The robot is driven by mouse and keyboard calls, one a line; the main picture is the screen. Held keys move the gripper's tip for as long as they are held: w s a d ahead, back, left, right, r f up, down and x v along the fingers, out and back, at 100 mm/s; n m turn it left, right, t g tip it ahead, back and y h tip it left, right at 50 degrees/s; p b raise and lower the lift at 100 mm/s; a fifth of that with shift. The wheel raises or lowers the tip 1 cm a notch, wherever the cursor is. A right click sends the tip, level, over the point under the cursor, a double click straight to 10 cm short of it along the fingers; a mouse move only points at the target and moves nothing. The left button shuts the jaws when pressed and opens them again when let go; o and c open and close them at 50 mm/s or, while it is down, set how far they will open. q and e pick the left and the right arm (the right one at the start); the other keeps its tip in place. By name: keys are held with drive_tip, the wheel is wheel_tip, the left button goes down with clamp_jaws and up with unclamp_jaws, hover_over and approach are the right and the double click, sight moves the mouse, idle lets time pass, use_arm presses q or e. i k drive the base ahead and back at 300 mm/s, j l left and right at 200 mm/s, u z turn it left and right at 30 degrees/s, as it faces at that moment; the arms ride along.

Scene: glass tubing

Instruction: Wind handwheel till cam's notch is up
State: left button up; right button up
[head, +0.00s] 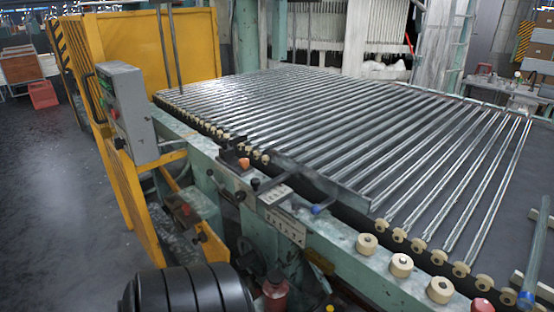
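I cannot make out a handwheel or a notched cam for certain in the head view. On the near edge of the machine frame (330,233) sits a small dark fitting (236,145) with an orange knob beside it. A lever with a blue tip (316,209) sticks out from the same edge. A black ribbed cylinder (190,292) is at the bottom, cut off by the picture edge. Neither of my grippers shows in this view.
A long bed of glass tubes (330,135) on rollers fills the middle and right. A grey control box (126,110) and yellow guard panels (150,47) stand at the left. A red crate (43,95) lies farther back. The floor (45,200) at the left is open.

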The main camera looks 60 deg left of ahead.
sight(246, 260)
drive_tip(key=u, duration=2.3)
